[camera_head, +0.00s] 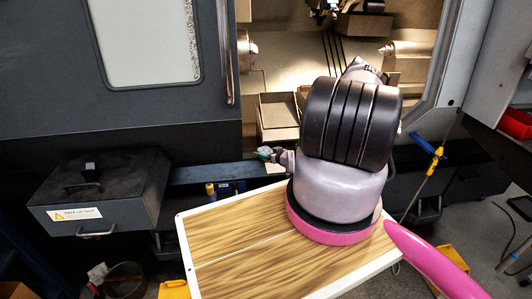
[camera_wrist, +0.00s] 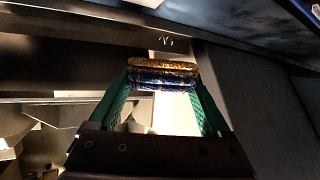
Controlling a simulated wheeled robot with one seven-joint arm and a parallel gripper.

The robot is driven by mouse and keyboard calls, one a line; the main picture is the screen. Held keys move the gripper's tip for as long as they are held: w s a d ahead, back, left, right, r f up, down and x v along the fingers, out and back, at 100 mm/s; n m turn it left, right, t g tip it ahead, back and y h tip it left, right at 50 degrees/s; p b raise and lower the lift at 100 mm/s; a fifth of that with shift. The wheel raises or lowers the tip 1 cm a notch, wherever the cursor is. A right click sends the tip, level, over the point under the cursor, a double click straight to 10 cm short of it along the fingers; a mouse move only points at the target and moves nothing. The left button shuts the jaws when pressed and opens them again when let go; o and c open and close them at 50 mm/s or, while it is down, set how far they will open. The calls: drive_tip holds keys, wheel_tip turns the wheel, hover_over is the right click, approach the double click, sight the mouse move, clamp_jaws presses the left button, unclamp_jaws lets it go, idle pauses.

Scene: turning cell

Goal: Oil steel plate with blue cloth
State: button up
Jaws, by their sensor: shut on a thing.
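My gripper (camera_wrist: 161,90) shows in the wrist view with its two green fingers. It is shut on the blue cloth (camera_wrist: 163,78), a folded bundle across the fingertips. The cloth is dark blue with pale flecks, and its upper layer looks orange-brown. A bright pale surface shows between the fingers behind the cloth; I cannot tell what it is. I cannot make out the steel plate for certain in either view. In the head view my arm hides most of the area around the gripper, and the cloth cannot be made out there.
The lathe's opening (camera_head: 285,75) is behind my arm, with open bins (camera_head: 278,115) inside. A dark box with a yellow warning label (camera_head: 75,214) stands at the left. A blue-and-yellow tool (camera_head: 437,157) is at the right. A red bin (camera_head: 516,124) is at the far right.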

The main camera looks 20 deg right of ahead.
sight(268, 169)
drive_tip(key=shift+f, duration=2.75)
drive_tip(key=shift+f, duration=0.95)
drive_tip(key=shift+d, duration=0.1)
drive_tip(key=shift+s+d+f, duration=0.1)
drive_tip(key=shift+s+d, duration=0.45)
drive_tip(key=shift+d, duration=1.25)
drive_tip(key=shift+s+d+r, duration=0.1)
drive_tip(key=shift+s+d, duration=0.4)
drive_tip(key=shift+d, duration=1.35)
drive_tip(key=shift+s+d+f, duration=0.1)
drive_tip(key=shift+s+d, duration=0.45)
drive_tip(key=shift+d, duration=1.25)
drive_tip(key=shift+a, duration=0.1)
drive_tip(key=shift+w+a+r, duration=0.1)
drive_tip(key=shift+w+a, duration=0.2)
drive_tip(key=shift+a, duration=0.6)
drive_tip(key=shift+w+a+r, duration=0.1)
drive_tip(key=shift+w+a, duration=0.2)
drive_tip(key=shift+a, duration=0.6)
drive_tip(key=shift+w+a+f, duration=0.1)
drive_tip(key=shift+w+a, duration=0.25)
drive_tip(key=shift+a, duration=0.85)
drive_tip(key=shift+w+a+f, duration=0.1)
drive_tip(key=shift+w+a, duration=0.2)
drive_tip(key=shift+a, duration=0.95)
drive_tip(key=shift+w+a, duration=0.35)
drive_tip(key=shift+a, duration=0.85)
